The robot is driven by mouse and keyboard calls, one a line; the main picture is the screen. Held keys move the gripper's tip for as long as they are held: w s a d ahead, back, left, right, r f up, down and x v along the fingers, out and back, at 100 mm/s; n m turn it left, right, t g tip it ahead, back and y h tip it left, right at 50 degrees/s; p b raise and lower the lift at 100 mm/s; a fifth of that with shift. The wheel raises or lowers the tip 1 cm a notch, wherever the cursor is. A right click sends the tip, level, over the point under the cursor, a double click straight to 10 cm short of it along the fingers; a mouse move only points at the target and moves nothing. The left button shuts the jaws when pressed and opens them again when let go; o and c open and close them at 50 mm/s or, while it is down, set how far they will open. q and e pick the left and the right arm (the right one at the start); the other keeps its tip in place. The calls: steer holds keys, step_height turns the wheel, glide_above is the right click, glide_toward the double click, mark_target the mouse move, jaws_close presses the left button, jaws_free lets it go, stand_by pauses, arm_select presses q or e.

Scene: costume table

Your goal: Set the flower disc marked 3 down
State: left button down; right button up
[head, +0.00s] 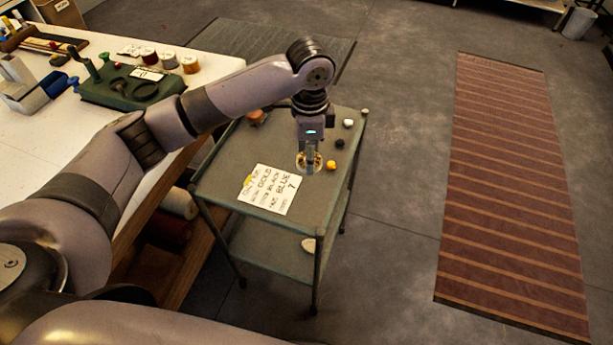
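My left gripper (309,164) points straight down over the top of the small green-grey cart (225,170). A small gold-and-pale round piece (301,158) shows at its fingertips, partly covered by the fingers; it appears to be the flower disc, held between them. I cannot read a 3 on it. It is close to the cart top, and I cannot tell whether it touches. My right gripper is not in view.
On the cart lie a handwritten card (268,189), an orange piece (332,165), a dark piece (340,143), a white piece (348,123) and a reddish piece (256,117). The cart's front right top is bare. A white worktable (50,150) stands left.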

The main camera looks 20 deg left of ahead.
mark_target(309, 191)
arm_select(q)
step_height(309, 191, down, 11)
steer(key=shift+f+p, duration=0.2)
steer(key=shift+p, duration=0.25)
steer(key=c, duration=0.8)
jaws_free()
steer(key=shift+c, duration=0.2)
steer(key=shift+r, duration=0.1)
step_height(309, 191, up, 12)
steer(key=shift+b, duration=0.85)
